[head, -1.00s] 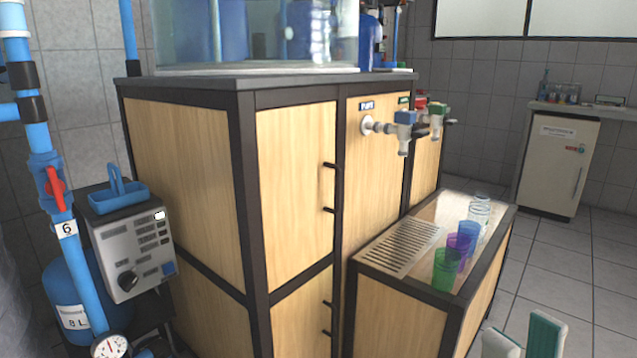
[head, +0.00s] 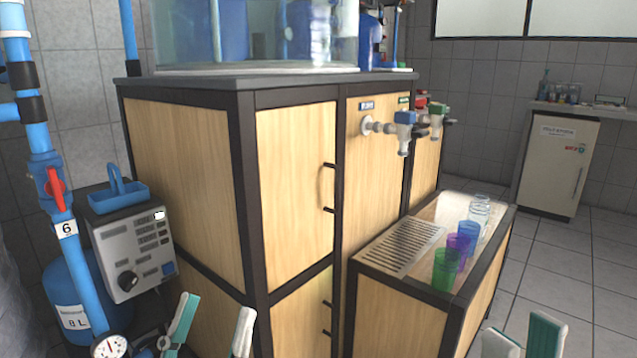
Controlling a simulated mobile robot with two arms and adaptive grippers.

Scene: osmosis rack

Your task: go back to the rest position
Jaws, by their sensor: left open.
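My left gripper (head: 210,330) shows at the bottom left of the head view, in front of the wooden cabinet's lower left corner. Its two pale fingers with green pads stand wide apart, and nothing is between them. My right gripper (head: 522,340) shows at the bottom right edge, beside the low bench. Its two fingertips stand apart with a gap and no object between them. The lower parts of both grippers are cut off by the frame.
A wooden cabinet (head: 295,195) with a black frame stands in the middle. A low bench (head: 400,310) holds a drain grate and several coloured cups (head: 446,268). A blue pipe with a red valve (head: 54,188) and a grey control box (head: 130,255) are at left. Open tiled floor lies right.

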